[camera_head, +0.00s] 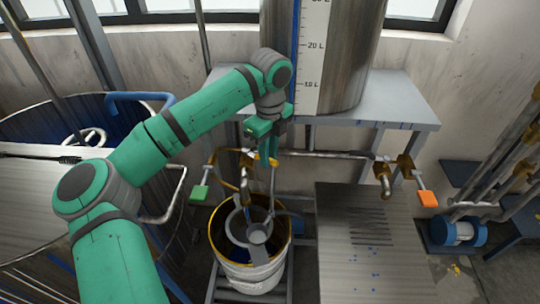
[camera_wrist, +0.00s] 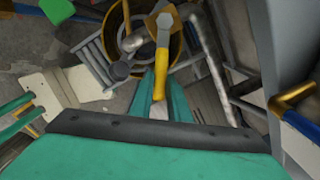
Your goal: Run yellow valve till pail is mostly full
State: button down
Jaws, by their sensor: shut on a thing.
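My gripper (camera_head: 268,148) is above and a little right of the pail, shut on the yellow valve handle (camera_head: 273,162). In the wrist view the yellow lever (camera_wrist: 160,78) runs between my gripper's fingers (camera_wrist: 160,104) up to an orange-brown valve body (camera_wrist: 166,17).
A green handle (camera_head: 199,192) is to the left and an orange handle (camera_head: 428,198) to the right on the same pipework. A steel tank (camera_head: 345,50) with a litre scale stands on a bench (camera_head: 405,100). A slotted metal plate (camera_head: 365,270) lies right of the pail.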

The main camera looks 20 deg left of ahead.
jog(key=shift+s+a+f, duration=0.1)
jog(key=shift+s+f, duration=0.05)
jog(key=shift+f, duration=0.4)
jog(key=shift+s+a+f, duration=0.1)
jog(key=shift+s+f, duration=0.05)
jog(key=shift+f, duration=0.35)
jog(key=s+m, duration=0.1)
jog(key=s+a+m, duration=0.1)
jog(key=m, duration=0.1)
jog(key=shift+s+r, duration=0.15)
jog(key=shift+s, duration=0.15)
jog(key=a+m, duration=0.1)
jog(key=s+m, duration=0.1)
jog(key=m, duration=0.1)
jog(key=shift+s+a, duration=0.2)
jog(key=shift+a, duration=0.2)
jog(key=shift+s+m, duration=0.15)
jog(key=shift+m, duration=0.35)
jog(key=shift+s+a, duration=0.1)
jog(key=shift+a, duration=0.05)
jog(key=shift+s+d, duration=0.1)
jog(key=shift+d, duration=0.1)
